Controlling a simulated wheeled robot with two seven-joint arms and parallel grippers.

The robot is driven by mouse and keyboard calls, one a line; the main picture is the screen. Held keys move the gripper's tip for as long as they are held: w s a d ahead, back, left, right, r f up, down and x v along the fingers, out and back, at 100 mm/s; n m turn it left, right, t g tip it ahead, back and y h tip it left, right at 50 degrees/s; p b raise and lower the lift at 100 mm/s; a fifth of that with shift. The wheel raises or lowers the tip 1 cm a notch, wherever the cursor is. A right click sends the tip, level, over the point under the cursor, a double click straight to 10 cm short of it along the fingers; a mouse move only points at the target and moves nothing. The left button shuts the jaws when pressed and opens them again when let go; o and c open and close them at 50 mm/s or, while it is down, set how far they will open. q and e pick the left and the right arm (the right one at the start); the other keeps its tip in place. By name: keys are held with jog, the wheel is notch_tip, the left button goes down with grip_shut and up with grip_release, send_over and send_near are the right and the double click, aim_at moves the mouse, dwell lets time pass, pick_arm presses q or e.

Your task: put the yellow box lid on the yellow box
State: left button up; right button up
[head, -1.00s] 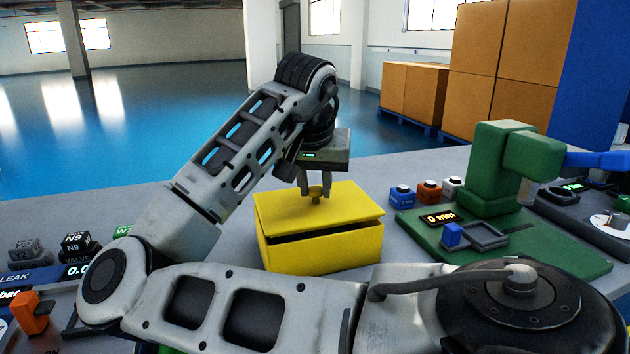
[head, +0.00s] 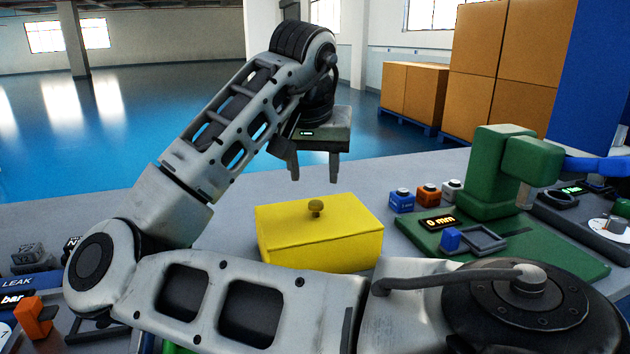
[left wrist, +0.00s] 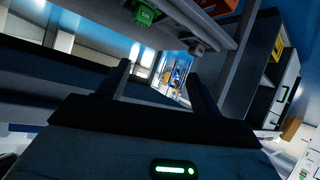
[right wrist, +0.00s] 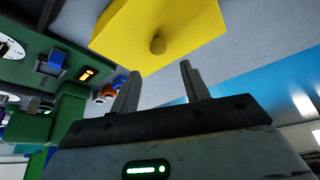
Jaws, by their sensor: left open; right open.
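The yellow box (head: 330,254) stands on the grey table in the head view. The yellow box lid (head: 290,217) lies on top of it, flat and level, with its round knob (head: 316,206) upward; no open gap shows between lid and box. The lid's knob also shows in the right wrist view (right wrist: 158,45). My right gripper (head: 315,180) is open and empty, above and behind the knob, apart from it. My left gripper (left wrist: 160,82) is open and empty in the left wrist view, and it does not show in the head view.
A green gauge stand (head: 490,185) with a green base is right of the box. Several small coloured blocks (head: 428,194) sit between them. An orange block (head: 33,316) and small labelled displays are at the left. Cardboard boxes (head: 412,93) stand beyond the table.

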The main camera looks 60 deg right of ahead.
pick_arm(q)
jog(key=r, duration=0.1)
jog(key=r+p, duration=0.1)
jog(key=a+r, duration=0.1)
jog(key=shift+s+r+t, duration=0.1)
jog(key=shift+s+t, duration=0.2)
jog(key=shift+s, duration=0.1)
pick_arm(e)
jog(key=v, duration=0.7)
jog(key=shift+r, duration=0.35)
pick_arm(q)
jog(key=shift+d, duration=0.1)
pick_arm(e)
jog(key=shift+a, duration=0.15)
